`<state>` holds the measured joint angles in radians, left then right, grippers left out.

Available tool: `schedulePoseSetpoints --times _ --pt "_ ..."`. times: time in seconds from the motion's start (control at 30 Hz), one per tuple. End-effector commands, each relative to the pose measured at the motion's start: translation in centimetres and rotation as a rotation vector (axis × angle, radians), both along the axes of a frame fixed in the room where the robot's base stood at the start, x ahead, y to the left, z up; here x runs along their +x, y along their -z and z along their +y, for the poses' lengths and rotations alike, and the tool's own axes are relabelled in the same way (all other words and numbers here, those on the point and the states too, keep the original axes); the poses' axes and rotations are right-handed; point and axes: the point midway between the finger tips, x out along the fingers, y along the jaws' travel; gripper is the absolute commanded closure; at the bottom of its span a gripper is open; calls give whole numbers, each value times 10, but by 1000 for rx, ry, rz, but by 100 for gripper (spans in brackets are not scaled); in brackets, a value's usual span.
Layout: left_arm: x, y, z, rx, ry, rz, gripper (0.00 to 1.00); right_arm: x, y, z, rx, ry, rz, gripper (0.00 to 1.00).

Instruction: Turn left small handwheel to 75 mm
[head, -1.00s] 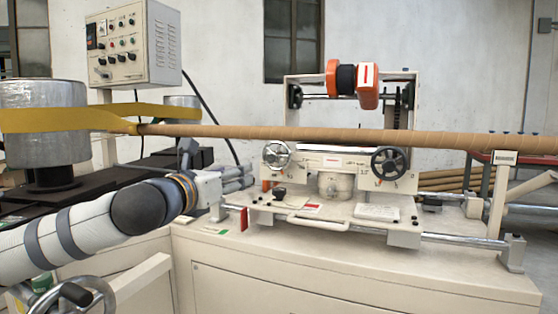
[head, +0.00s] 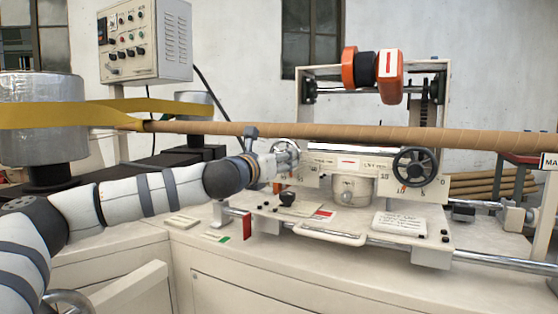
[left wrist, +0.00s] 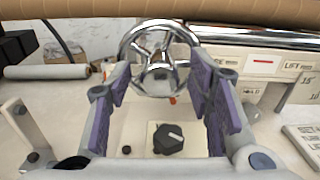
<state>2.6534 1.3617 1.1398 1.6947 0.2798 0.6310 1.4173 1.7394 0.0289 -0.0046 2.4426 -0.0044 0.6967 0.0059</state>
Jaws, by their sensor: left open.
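The left small handwheel is a chrome spoked wheel (left wrist: 158,55) on the front of the winder carriage. In the head view the handwheel (head: 284,144) is mostly hidden behind my left gripper (head: 284,160). In the left wrist view my left gripper (left wrist: 160,88) is open, its purple-padded fingers to either side of the wheel's lower part. I cannot tell whether they touch the rim. No 75 mm reading is legible. My right gripper is not in view.
A black handwheel (head: 415,167) sits to the right on the same carriage. A long brown tube (head: 350,136) runs above both wheels. A black knob (left wrist: 168,138) stands below the chrome wheel. A control box (head: 146,42) is at the back left.

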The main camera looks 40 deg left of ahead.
Motion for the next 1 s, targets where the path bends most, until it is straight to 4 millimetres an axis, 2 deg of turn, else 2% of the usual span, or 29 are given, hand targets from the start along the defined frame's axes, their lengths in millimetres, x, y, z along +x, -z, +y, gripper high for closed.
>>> schedulePoseSetpoints --times 0.27,0.3,0.5,0.77,1.0 --pt "4 0 1 -1 0 0 53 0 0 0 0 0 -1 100" --pt "4 0 1 -1 0 0 58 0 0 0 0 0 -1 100" --pt "4 0 1 0 0 0 100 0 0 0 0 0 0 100" --pt "3 -1 1 16 0 4 100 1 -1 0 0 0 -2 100" --pt "3 -2 1 121 0 36 100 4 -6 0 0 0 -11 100"
